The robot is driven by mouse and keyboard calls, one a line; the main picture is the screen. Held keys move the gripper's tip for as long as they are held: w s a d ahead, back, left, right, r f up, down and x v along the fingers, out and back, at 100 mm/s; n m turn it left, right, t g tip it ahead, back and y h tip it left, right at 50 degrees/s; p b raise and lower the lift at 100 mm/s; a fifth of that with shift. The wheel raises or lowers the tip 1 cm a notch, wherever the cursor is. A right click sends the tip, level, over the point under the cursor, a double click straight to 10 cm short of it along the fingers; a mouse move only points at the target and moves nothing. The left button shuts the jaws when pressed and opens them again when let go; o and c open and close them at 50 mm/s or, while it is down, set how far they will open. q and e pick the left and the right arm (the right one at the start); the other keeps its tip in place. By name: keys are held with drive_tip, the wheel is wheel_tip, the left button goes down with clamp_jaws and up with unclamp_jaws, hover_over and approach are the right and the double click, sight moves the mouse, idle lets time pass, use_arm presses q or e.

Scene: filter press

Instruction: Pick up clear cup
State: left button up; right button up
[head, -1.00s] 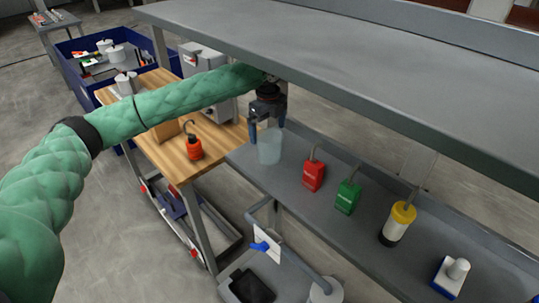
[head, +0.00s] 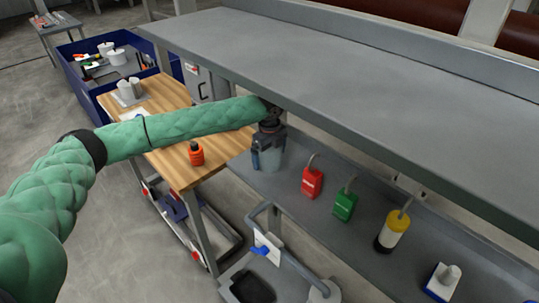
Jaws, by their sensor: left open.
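The clear cup (head: 272,160) is a translucent, pale bluish cup standing upright at the left end of the grey lower shelf (head: 300,220). My left gripper (head: 267,158) is open and points down at the cup from above. Its fingers overlap the cup in the head view, one in front of the cup's left side. I cannot tell whether the fingers touch it. The gripper hides part of the cup's upper half. My right gripper is not in view.
The grey upper shelf (head: 330,75) overhangs close above.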

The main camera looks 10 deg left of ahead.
use_arm(q)
drive_tip(key=shift+f, duration=0.15)
drive_tip(key=c, duration=1)
